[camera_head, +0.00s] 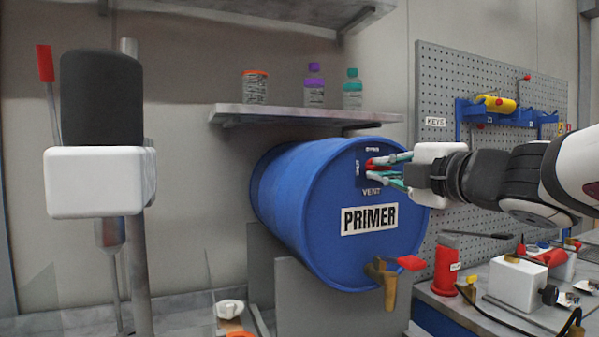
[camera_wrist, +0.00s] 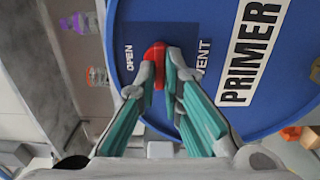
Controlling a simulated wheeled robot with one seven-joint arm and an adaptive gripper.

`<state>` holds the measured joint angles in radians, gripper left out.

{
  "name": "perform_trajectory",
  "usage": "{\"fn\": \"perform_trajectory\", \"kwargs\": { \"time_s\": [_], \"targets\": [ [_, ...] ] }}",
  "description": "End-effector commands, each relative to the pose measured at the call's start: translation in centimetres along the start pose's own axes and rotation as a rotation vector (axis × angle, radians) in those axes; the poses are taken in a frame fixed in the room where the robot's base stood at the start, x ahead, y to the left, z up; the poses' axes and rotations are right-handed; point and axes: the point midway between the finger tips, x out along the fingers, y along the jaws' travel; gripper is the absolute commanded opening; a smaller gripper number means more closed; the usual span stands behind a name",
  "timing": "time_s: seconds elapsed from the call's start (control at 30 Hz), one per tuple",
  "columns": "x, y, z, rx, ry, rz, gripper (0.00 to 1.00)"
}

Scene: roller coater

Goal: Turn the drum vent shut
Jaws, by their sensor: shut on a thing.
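The blue drum (camera_head: 300,200) lies on its side, its end facing right and marked PRIMER and VENT. The red vent handle (camera_head: 371,163) sits on a dark blue plate above the VENT lettering. It also shows in the wrist view (camera_wrist: 155,52). It lies roughly level across the plate, below the OPEN marking. A small marking at the plate's left is hard to read. My gripper (camera_head: 388,168) comes from the right, its teal fingers closed on the handle from both sides.
A brass tap with a red lever (camera_head: 411,263) juts from the drum's lower front. A shelf (camera_head: 290,114) with several bottles hangs above. A workbench with a red can (camera_head: 446,265) and a white box (camera_head: 515,285) stands below my arm. A pegboard (camera_head: 470,80) is behind.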

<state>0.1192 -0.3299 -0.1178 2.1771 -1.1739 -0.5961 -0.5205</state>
Motion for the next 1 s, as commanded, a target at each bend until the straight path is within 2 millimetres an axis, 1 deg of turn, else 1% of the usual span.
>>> {"fn": "perform_trajectory", "kwargs": {
  "time_s": [0.4, 0.43, 0.47, 0.5, 0.53, 0.87, 0.97, 1.0],
  "targets": [
    [0.0, -0.1, -0.1, -0.01, 0.002, -0.003, 0.0],
    [0.0, -0.1, -0.1, -0.01, 0.002, -0.003, 0.1],
    [0.0, -0.1, -0.1, -0.009, 0.002, -0.003, 0.17],
    [0.0, -0.1, -0.1, -0.009, 0.002, -0.003, 0.26],
    [0.0, -0.1, -0.1, -0.009, 0.001, -0.003, 0.28],
    [-0.2, 0.0, 0.0, -0.008, 0.0, -0.001, 0.28],
    [-1.0, 0.0, -0.1, -0.01, 0.001, -0.001, 0.28],
    [-1.6, 0.1, -0.1, -0.009, 0.0, 0.001, 0.28]
  ]
}}
